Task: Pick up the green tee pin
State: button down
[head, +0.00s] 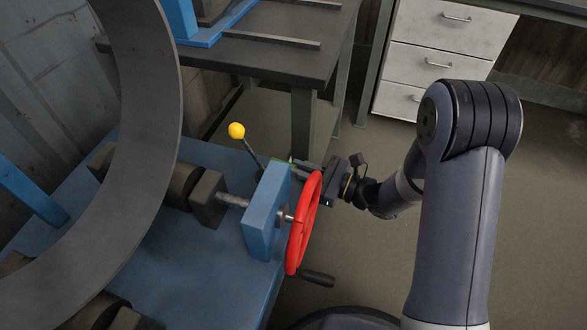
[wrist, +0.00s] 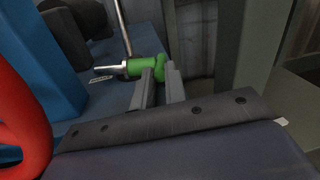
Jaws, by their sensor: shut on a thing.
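The green tee pin (wrist: 142,67) shows in the wrist view, with its green handle between my finger ends and its silver shaft pointing left. My gripper (wrist: 160,80) is shut on the green handle. The shaft's tip shows free in front of the blue surface; I cannot tell whether the pin touches anything else. In the head view my gripper (head: 301,168) is behind the red handwheel, beside the blue block. Only a little green of the pin (head: 287,163) shows there, the rest hidden by the block and fingers.
The red handwheel (head: 304,222) and blue block (head: 267,209) stand close to my gripper. A lever with a yellow knob (head: 236,130) rises just to the left. A large grey ring (head: 151,100) fills the left side. Open floor (head: 365,170) lies to the right.

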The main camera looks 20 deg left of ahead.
jog(key=r, duration=0.1)
jog(key=r+p, duration=0.1)
jog(key=r, duration=0.1)
jog(key=shift+w+d+r, duration=0.2)
jog(key=shift+d+r, duration=0.1)
jog(key=shift+d, duration=0.05)
jog(key=w+d+p, duration=0.1)
jog(key=w+d, duration=0.1)
jog(key=d, duration=0.6)
jog(key=w+d+p, duration=0.1)
jog(key=w+d, duration=0.1)
jog(key=d, duration=0.6)
jog(key=shift+w+d+p, duration=0.3)
jog(key=shift+f, duration=0.1)
